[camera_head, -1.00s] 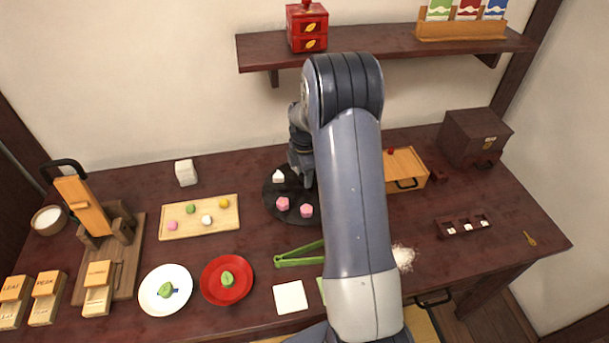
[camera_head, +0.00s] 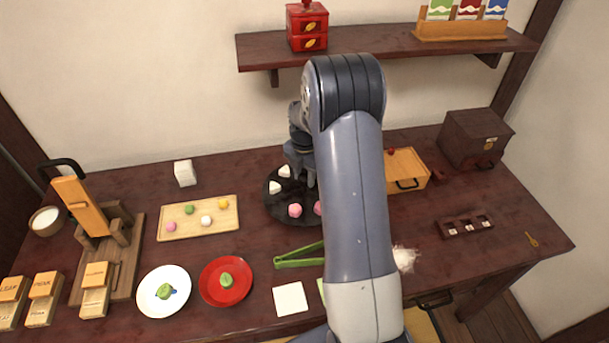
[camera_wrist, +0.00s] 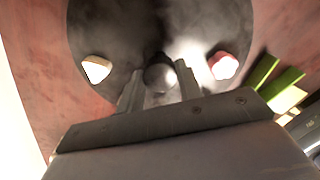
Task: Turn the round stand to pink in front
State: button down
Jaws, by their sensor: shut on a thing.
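The round stand (camera_head: 276,207) is a dark disc on the table, partly hidden behind my arm in the head view. Two white sweets (camera_head: 275,187) sit on its left and back-left. Two pink sweets (camera_head: 295,210) sit at its front and front-right, the right one partly covered by my arm. My gripper (camera_head: 308,181) points down over the stand's middle. In the wrist view, my gripper (camera_wrist: 160,88) is shut on a round grey knob (camera_wrist: 160,73) at the stand's centre. One white and one pink sweet show on either side there. The stand's right part is hidden.
Green tongs (camera_head: 299,256) lie just in front of the stand. A wooden tray (camera_head: 180,229) with several small coloured balls is to the left. A red plate (camera_head: 208,290) and a white plate (camera_head: 147,298) are front left. A wooden box (camera_head: 406,166) stands to the right.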

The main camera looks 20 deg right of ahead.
aim_at(305, 177)
jog(key=shift+n, duration=0.6)
jog(key=c, duration=1)
grip_release()
jog(key=shift+o, duration=0.2)
notch_tip(305, 177, up, 11)
jog(key=shift+f, duration=0.1)
notch_tip(305, 177, down, 11)
jog(key=shift+r, duration=0.1)
